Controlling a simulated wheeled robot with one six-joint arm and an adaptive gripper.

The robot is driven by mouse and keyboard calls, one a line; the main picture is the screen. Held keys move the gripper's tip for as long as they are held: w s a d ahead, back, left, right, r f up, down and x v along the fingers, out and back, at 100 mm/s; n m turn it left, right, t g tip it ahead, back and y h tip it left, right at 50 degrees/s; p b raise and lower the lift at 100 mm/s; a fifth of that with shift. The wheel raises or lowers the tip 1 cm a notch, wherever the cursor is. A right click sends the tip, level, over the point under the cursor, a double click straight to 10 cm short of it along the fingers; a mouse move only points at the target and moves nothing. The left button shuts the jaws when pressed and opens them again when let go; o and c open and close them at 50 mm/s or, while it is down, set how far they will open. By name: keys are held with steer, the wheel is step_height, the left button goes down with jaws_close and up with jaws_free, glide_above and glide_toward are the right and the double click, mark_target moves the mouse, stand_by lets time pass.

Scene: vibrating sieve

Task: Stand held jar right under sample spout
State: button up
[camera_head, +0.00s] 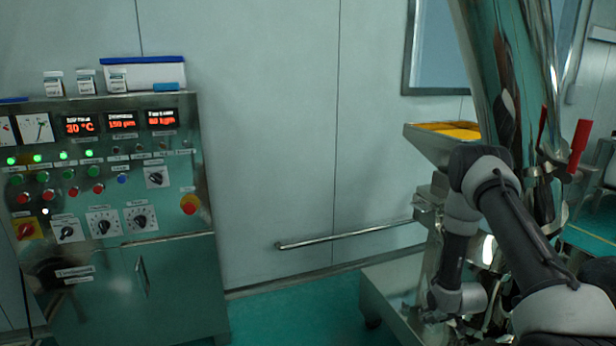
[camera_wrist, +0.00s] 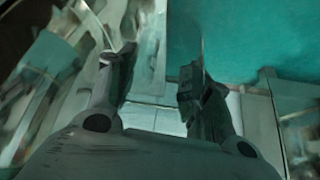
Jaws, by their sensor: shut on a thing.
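In the wrist view my gripper (camera_wrist: 160,84) has its two dark fingers apart, shut on the jar. The jar seems to be a clear, glassy shape (camera_wrist: 150,55) between the fingers; its outline is blurred and hard to separate from the background. In the head view my arm bends down at the right, in front of the shiny sieve machine (camera_head: 425,215), and its lower end hides my fingers and the jar. I cannot make out the sample spout in either view, nor tell how the jar stands to it.
The machine's open metal tray (camera_head: 432,146) holds yellow material. Red handles (camera_head: 579,145) stick out at the right. A control cabinet (camera_head: 170,270) stands left, with small jars (camera_head: 87,84) and a blue-rimmed box (camera_head: 150,74) on top. A wall rail (camera_head: 340,236) runs between; green floor (camera_head: 290,310) is clear there.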

steer(key=s+a+r, duration=0.2)
steer(key=a+r, duration=0.2)
steer(key=r, duration=0.4)
steer(key=s+a+r, duration=0.3)
steer(key=a+r, duration=0.1)
steer(key=r, duration=0.5)
steer(key=s+a+r+m, duration=0.1)
steer(key=s+a+r, duration=0.1)
steer(key=a+r, duration=0.3)
step_height(320, 180, up, 4)
steer(key=shift+s+f+h, duration=0.15)
steer(key=shift+s+h, duration=0.1)
steer(key=shift+h, duration=0.05)
steer(key=shift+a+f, duration=0.1)
